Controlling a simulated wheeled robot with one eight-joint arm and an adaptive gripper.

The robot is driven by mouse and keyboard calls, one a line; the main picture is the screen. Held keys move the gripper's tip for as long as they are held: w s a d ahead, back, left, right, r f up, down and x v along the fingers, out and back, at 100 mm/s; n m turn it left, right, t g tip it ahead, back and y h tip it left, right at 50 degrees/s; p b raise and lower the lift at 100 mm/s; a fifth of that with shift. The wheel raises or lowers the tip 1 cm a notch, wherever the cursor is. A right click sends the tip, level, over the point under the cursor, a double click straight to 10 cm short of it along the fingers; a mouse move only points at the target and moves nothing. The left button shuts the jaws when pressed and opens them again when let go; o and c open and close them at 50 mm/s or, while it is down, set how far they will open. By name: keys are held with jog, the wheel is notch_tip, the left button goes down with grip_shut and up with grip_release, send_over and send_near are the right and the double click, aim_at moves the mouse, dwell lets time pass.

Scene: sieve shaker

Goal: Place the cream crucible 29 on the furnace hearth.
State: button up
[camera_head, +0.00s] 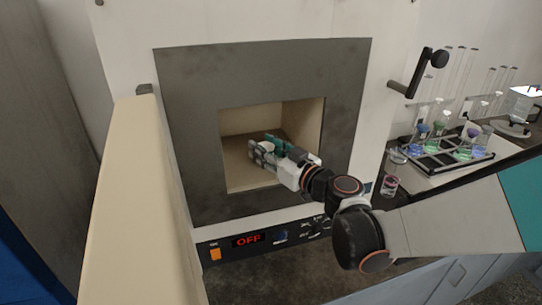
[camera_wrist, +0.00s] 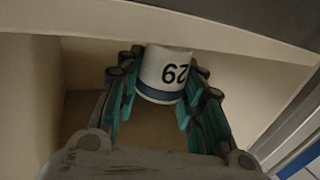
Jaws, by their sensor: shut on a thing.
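The crucible 29 (camera_wrist: 164,75) is a cream cup with a dark blue band and the number 29, upside down in the wrist view. My gripper (camera_wrist: 160,92) is shut on it, with teal finger pads at its two sides. In the head view my gripper (camera_head: 262,148) reaches through the square opening into the furnace chamber. The crucible is hidden or too small to make out there. The furnace hearth (camera_head: 240,174) is the tan chamber floor below my gripper. I cannot tell whether the crucible touches it.
The open furnace door (camera_head: 143,200) stands at the left of the opening. The grey frame (camera_head: 190,130) surrounds the chamber closely. The control panel below reads OFF (camera_head: 248,240). At the right are a rack of flasks (camera_head: 445,155) and a small glass beaker (camera_head: 390,186).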

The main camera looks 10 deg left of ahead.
jog(key=shift+f, duration=0.8)
jog(key=shift+r, duration=0.1)
jog(key=o, duration=0.6)
jog(key=shift+f+b, duration=0.2)
jog(key=shift+b, duration=0.15)
jog(key=o, duration=0.5)
jog(key=shift+c, duration=0.2)
jog(key=shift+r, duration=0.1)
